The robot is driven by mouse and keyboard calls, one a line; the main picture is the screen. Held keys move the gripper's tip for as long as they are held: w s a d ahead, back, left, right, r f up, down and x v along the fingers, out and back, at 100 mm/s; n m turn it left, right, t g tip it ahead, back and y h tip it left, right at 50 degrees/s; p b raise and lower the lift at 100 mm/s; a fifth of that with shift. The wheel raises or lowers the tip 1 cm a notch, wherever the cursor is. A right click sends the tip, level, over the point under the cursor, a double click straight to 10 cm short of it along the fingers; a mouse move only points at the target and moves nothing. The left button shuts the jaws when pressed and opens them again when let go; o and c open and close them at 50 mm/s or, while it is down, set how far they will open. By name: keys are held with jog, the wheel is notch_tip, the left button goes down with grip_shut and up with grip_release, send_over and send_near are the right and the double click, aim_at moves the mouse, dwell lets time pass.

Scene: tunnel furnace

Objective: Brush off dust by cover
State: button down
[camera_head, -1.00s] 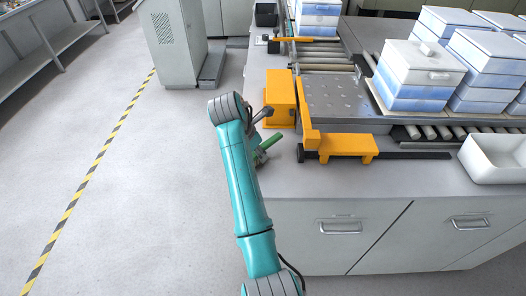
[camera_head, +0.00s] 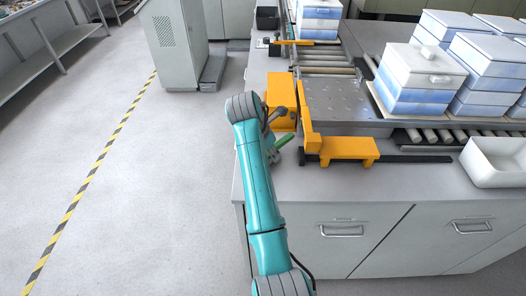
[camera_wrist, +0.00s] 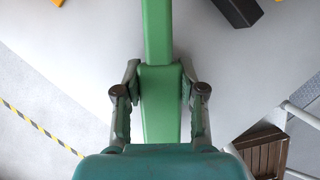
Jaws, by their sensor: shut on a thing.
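My gripper (camera_wrist: 160,95) is shut on a green brush handle (camera_wrist: 158,35), one finger on each side of it in the wrist view. The handle runs up out of that picture, so its far end is hidden. In the head view the green handle (camera_head: 282,142) shows just right of my arm, over the left end of the bench near the orange parts. My arm mostly hides the gripper there. A white cover (camera_head: 425,65) lies on the front blue-and-white box stack (camera_head: 405,98), with a small white handle on it. No dust can be made out.
An orange block (camera_head: 281,95) and an orange bracket (camera_head: 348,149) stand close to the handle. A perforated metal plate (camera_head: 345,103) and rollers lie behind them. A white open tray (camera_head: 495,165) sits at the right. The grey bench top (camera_head: 330,185) is bare in front.

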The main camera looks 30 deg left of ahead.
jog(key=shift+w+d, duration=0.6)
jog(key=shift+d, duration=0.4)
jog(key=shift+w+d, duration=0.6)
jog(key=shift+d, duration=0.35)
jog(key=shift+w+d, duration=0.6)
jog(key=shift+d, duration=0.4)
jog(key=shift+w+r, duration=0.1)
jog(key=shift+w, duration=0.05)
jog(key=shift+w+a, duration=0.25)
jog(key=shift+w, duration=0.3)
jog(key=shift+s+a, duration=0.3)
jog(key=shift+a, duration=0.25)
jog(key=shift+s+a, duration=0.25)
jog(key=shift+a, duration=0.3)
jog(key=shift+s+a+f, duration=0.15)
jog(key=shift+s+a, duration=0.6)
jog(key=shift+a, duration=0.35)
jog(key=shift+s+a+f, duration=0.15)
jog(key=shift+s+a, duration=0.55)
jog(key=shift+a, duration=0.35)
jog(key=shift+s+a, duration=0.45)
jog(key=shift+a, duration=0.25)
jog(key=shift+s+a, duration=0.45)
jog(key=shift+a, duration=0.25)
jog(key=shift+r, duration=0.1)
jog(key=shift+r, duration=3.05)
